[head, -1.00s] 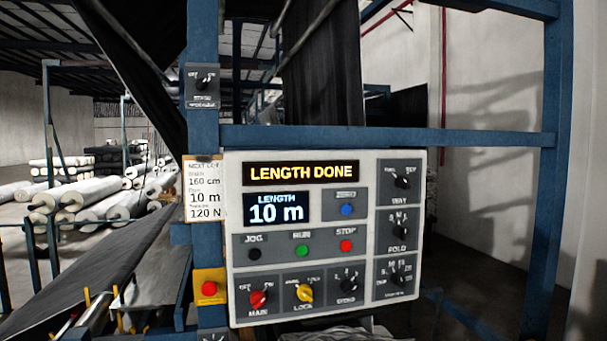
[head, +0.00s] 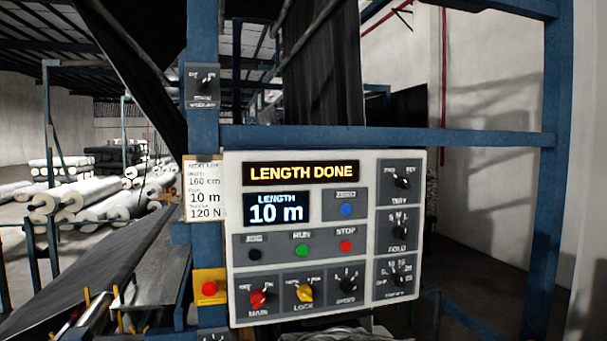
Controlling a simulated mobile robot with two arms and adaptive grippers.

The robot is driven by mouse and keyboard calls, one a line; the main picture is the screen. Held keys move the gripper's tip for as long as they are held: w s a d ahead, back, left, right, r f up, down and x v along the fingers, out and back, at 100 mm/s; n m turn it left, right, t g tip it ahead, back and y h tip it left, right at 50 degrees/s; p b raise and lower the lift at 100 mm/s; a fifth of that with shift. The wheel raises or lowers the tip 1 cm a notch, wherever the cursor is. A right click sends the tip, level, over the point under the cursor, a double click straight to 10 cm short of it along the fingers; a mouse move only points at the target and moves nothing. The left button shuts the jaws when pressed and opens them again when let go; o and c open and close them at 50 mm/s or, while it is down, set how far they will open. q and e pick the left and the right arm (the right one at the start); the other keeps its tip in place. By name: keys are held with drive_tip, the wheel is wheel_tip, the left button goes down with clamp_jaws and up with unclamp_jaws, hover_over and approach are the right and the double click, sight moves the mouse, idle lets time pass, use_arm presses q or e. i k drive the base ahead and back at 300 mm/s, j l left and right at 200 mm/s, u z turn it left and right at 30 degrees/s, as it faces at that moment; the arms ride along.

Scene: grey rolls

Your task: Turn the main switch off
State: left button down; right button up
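The main switch (head: 258,299) is a red rotary knob at the lower left of the white control panel (head: 290,225). It sits under OFF and ON marks and above a label reading MAIN. The knob's exact pointing direction is too small to tell for certain. The upper display (head: 300,172) reads LENGTH DONE and the lower display (head: 276,209) reads LENGTH 10 m; both are lit. Neither of my grippers shows in the head view.
Beside the main switch is a yellow LOCK knob (head: 305,293), then a black speed knob (head: 348,280). A red button on a yellow box (head: 209,288) sits left of the panel. Blue frame posts (head: 203,110) and a crossbar (head: 380,138) surround it. Space before the panel looks clear.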

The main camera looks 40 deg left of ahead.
sight(257, 297)
drive_tip(key=u, duration=1.35)
